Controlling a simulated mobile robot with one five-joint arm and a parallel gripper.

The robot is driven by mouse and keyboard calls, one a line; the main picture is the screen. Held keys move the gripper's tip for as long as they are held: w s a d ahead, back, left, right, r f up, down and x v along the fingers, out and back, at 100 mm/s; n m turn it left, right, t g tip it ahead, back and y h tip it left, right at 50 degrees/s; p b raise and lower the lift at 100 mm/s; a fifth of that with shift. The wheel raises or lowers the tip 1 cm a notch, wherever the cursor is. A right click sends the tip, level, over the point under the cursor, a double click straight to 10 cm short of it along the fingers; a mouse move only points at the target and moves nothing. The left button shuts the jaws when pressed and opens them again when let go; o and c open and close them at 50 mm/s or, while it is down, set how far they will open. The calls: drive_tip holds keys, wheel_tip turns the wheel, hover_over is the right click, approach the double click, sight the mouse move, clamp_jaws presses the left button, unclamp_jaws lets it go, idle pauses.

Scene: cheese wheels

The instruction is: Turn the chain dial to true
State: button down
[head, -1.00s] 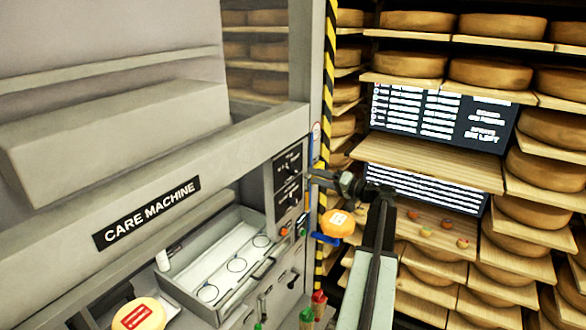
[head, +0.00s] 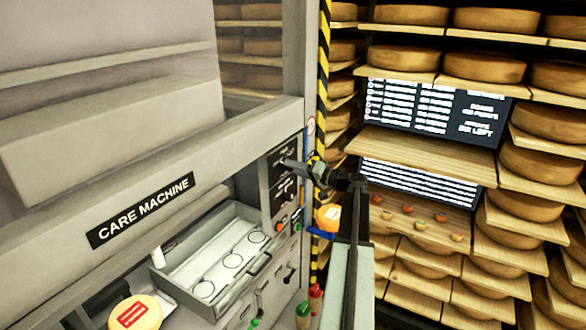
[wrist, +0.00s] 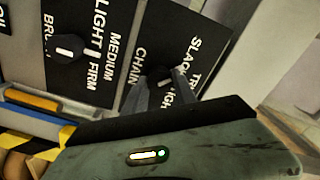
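The chain dial (wrist: 157,73) is a small dark knob on a black plate lettered CHAIN, seen in the wrist view. SLACK shows whole on the plate; the words below it are partly covered by a finger. I cannot tell clearly which word the dial's mark points at. My gripper (wrist: 163,79) has its two grey fingers apart, one on each side of the dial; whether they touch it is unclear. In the head view my gripper (head: 288,163) reaches the dark dial panel (head: 283,154) on the care machine's right front and covers part of it.
A second dial (wrist: 68,50), lettered BRUSH with LIGHT, MEDIUM and FIRM, is beside it. An open drawer (head: 190,311) with round outlines sits below left. An orange-topped item (head: 328,217) on a blue holder is just below my wrist. Cheese shelves (head: 430,60) stand at right.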

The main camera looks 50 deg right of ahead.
drive_tip(key=shift+m, duration=4.5)
drive_tip(key=c, duration=1)
unclamp_jaws()
drive_tip(key=shift+s, duration=0.1)
drive_tip(key=v, duration=0.7)
drive_tip(key=shift+s+d, duration=0.15)
drive_tip(key=shift+s, duration=0.15)
